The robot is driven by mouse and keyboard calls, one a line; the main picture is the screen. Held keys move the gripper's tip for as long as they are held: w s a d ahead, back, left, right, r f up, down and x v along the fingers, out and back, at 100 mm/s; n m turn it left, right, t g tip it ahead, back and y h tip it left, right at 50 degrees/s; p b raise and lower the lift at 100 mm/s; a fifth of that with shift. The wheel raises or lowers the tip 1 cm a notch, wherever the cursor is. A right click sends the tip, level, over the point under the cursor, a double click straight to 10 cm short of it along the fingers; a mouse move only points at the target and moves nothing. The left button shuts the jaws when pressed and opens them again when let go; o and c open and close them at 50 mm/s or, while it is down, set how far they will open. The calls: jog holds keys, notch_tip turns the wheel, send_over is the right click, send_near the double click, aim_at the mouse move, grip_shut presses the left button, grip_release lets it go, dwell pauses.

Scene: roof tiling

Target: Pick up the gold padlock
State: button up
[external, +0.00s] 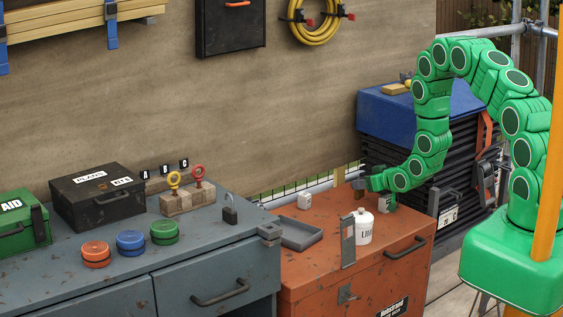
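I cannot make out a clearly gold padlock. A small dark grey padlock-shaped object (230,214) with a thin raised shackle stands on the right part of the grey cabinet top. A small yellow object (408,84), too small to identify, sits at the back on the blue-topped stack. My gripper (362,187) is at the end of my green arm, low over the back right of the orange chest, pointing left. It is well right of the padlock-shaped object. Its fingers are small and dark, and I cannot tell whether they are open or hold anything.
The orange chest (316,251) carries a grey tray (302,233), a white cube (304,201), a white bottle (364,228) and an upright grey plate (348,243). The grey cabinet (190,263) holds coloured round tins, a black case (98,197) and a wooden block (187,199) with ring-topped pieces.

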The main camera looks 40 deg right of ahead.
grip_shut()
jog(key=shift+r, duration=0.1)
